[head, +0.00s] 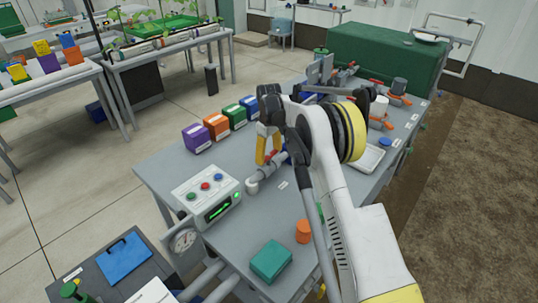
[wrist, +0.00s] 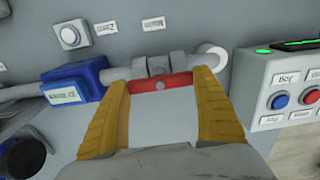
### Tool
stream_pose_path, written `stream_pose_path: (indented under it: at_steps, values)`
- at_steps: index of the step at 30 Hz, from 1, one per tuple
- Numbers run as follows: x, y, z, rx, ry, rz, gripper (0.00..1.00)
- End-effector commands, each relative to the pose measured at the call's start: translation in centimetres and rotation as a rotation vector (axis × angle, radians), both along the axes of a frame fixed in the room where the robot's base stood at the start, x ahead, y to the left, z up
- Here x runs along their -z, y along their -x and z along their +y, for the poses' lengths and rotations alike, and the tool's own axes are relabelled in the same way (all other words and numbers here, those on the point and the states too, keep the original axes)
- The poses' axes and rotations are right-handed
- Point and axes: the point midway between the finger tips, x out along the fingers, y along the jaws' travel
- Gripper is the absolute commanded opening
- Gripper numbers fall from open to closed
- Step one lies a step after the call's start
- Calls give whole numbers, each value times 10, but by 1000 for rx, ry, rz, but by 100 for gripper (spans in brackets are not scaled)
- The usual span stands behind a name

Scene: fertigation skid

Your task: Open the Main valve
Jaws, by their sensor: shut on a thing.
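A red lever handle (wrist: 160,82) with a round grey hub at its middle lies along a grey valve body (wrist: 153,66) on a horizontal grey pipe. The pipe also shows in the head view (head: 264,174), where my arm hides the red handle. My gripper (wrist: 160,98), with yellow fingers, is shut on the red handle, one finger at each end; it also shows in the head view (head: 268,150). The handle lies about parallel to the pipe. White labels (wrist: 153,24) lie beyond the pipe; I cannot read clearly which one says Main.
A blue labelled block (wrist: 75,84) sits on the pipe left of the handle. A control box (head: 206,195) with coloured buttons stands close by. Several coloured boxes (head: 217,125) line the far bench edge. A teal box (head: 271,260) and an orange cylinder (head: 303,231) stand at the near end.

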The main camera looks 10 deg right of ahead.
Motion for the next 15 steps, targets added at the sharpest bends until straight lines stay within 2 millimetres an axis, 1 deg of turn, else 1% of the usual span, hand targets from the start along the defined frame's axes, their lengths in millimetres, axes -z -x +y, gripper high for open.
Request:
stream_pose_path:
  at_steps: [1, 2, 3, 8, 11, 14, 15]
  values:
    - [0, 0, 0, -2, 0, 0, 87]
    - [0, 0, 0, -2, 0, 0, 96]
    - [0, 0, 0, -2, 0, 0, 100]
    - [0, 0, 0, -1, 0, 0, 100]
    - [-3, 0, 0, -1, 0, 0, 100]
    - [-15, 0, 0, -1, 0, 0, 100]
    - [-22, 0, 0, -1, 0, 0, 100]
